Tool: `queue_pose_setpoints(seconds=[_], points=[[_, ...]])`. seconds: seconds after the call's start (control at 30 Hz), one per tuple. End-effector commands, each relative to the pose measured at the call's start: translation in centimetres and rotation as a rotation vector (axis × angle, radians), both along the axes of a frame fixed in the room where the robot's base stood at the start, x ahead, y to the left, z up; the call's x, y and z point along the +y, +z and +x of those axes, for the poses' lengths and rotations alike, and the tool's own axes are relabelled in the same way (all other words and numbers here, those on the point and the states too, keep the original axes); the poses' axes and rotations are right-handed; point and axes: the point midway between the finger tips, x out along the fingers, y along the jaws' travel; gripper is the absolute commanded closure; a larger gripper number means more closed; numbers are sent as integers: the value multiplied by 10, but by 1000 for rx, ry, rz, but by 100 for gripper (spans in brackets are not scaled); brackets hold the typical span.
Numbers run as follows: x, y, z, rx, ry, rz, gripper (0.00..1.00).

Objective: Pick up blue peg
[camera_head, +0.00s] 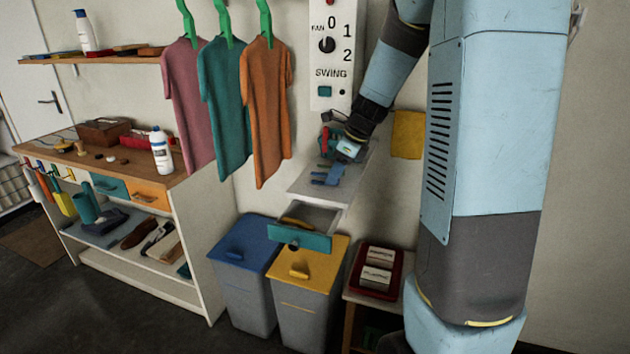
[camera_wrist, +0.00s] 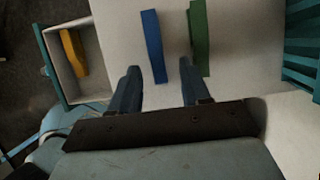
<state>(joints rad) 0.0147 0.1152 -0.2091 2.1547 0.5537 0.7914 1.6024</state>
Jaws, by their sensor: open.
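The blue peg (camera_wrist: 154,46) is a long, narrow piece in the wrist view, lying on or just above a pale shelf surface. A green peg (camera_wrist: 198,38) is to its right, roughly parallel. My gripper (camera_wrist: 159,67) is open, with one dark blue finger on each side of the blue peg's near end. The right finger overlaps the green peg's edge in the picture; I cannot tell whether they touch. In the head view my gripper is over the small white wall shelf (camera_head: 308,187). Blue shapes there are too small to tell peg from fingers.
An open drawer (camera_head: 301,241) with a yellow item in it sits below the shelf, left in the wrist view. A teal slatted piece (camera_wrist: 301,50) stands at the right. Hanging shirts (camera_head: 222,105) are left of my arm; blue (camera_head: 245,257) and yellow-lidded bins (camera_head: 306,281) stand below.

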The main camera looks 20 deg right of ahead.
Motion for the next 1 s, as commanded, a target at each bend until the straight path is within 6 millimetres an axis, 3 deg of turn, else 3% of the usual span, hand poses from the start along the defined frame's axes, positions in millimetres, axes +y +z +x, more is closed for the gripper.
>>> queue_pose_setpoints(seconds=[0.13,0.43,0.9,1.0], points=[[5,-13,3,1,1,0,53],[6,-16,4,-1,2,0,54],[6,-16,4,0,2,-1,99],[6,-16,4,0,2,-1,100]])
